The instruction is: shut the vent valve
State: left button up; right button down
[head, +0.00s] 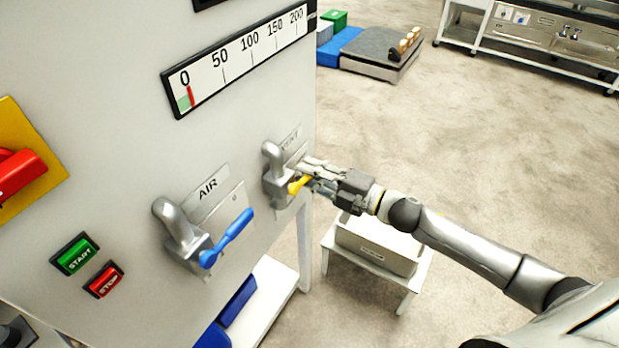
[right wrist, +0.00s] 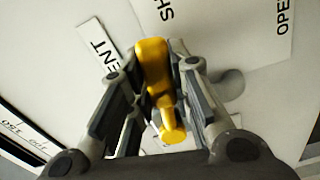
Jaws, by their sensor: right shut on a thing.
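The vent valve (head: 277,178) is on the right part of the pale machine panel, below a label partly hidden that ends in "ENT". Its yellow lever (head: 297,186) shows at my right gripper (head: 306,178). In the right wrist view the yellow lever (right wrist: 155,85) lies between the two fingers of my right gripper (right wrist: 158,88), which is shut on it. Plates reading "OPEN" and "SH..." show behind the lever. My left gripper is not in view.
Left of the vent valve is the air valve (head: 185,235) with a blue lever (head: 228,238). Start (head: 77,254) and stop (head: 104,279) buttons sit lower left. The gauge (head: 240,60) has its red pointer near 0. A small white stand (head: 372,258) stands below my right arm.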

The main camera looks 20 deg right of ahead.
jog(key=shift+r+n, duration=0.6)
jog(key=shift+n, duration=0.5)
jog(key=c, duration=1.3)
grip_release()
jog(key=shift+r, duration=0.1)
jog(key=v, duration=1.2)
